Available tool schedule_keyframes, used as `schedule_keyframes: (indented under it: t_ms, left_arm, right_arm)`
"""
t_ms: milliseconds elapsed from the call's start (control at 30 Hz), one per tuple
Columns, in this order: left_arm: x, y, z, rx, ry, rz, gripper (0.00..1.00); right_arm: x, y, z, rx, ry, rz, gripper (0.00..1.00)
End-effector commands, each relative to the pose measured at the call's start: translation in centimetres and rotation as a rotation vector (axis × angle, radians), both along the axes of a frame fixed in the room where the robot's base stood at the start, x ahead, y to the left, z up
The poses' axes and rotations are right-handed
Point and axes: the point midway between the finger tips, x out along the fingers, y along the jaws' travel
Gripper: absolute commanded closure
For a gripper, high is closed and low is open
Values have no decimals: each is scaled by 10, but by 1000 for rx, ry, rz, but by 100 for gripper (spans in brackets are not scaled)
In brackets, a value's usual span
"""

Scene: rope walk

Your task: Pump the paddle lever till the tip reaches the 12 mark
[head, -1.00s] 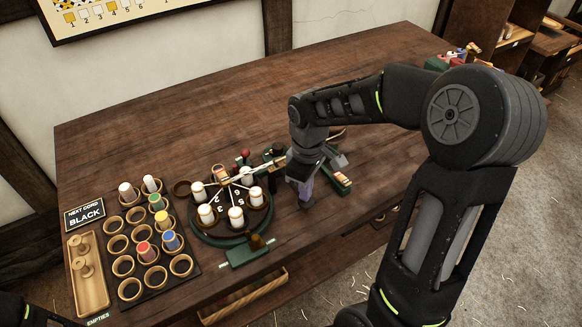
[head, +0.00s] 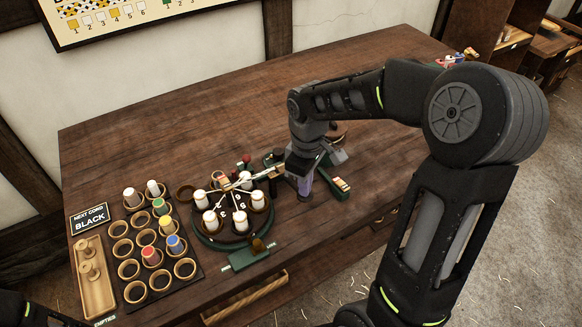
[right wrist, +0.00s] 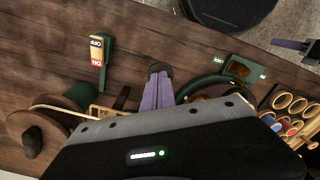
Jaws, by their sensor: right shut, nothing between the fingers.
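My right gripper (head: 304,187) is shut and empty, its purple fingers pointing down just right of the round braiding machine (head: 210,240). In the right wrist view its fingers (right wrist: 157,92) end close to a small dark piece, and I cannot tell whether they touch it. A green drum with pale cord (right wrist: 75,97) and a dark rounded piece (right wrist: 33,141) lie left of the fingers there. I cannot single out the paddle lever for certain, and the 12 mark and tip are not readable. My left gripper (right wrist: 288,44) shows only partly at the right wrist view's edge.
An ON/OFF switch (head: 341,185) stands right of my gripper. A cup rack (head: 151,284), wooden tray (head: 94,285) and BLACK sign (head: 89,218) stand left.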

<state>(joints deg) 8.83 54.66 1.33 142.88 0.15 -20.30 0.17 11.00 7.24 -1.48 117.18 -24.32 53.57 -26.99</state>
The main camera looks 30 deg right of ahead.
Motion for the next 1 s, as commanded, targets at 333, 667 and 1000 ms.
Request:
schedule_keyframes:
  t_ms: [333, 667, 1000]
  left_arm:
    - [0, 0, 18, 0, 0, 0, 100]
    - [0, 0, 17, 0, 0, 0, 100]
    - [0, 0, 17, 0, 0, 0, 100]
  right_arm:
    - [1, 0, 23, 0, 2, 0, 100]
    - [1, 0, 22, 0, 1, 0, 100]
    - [1, 0, 22, 0, 1, 0, 100]
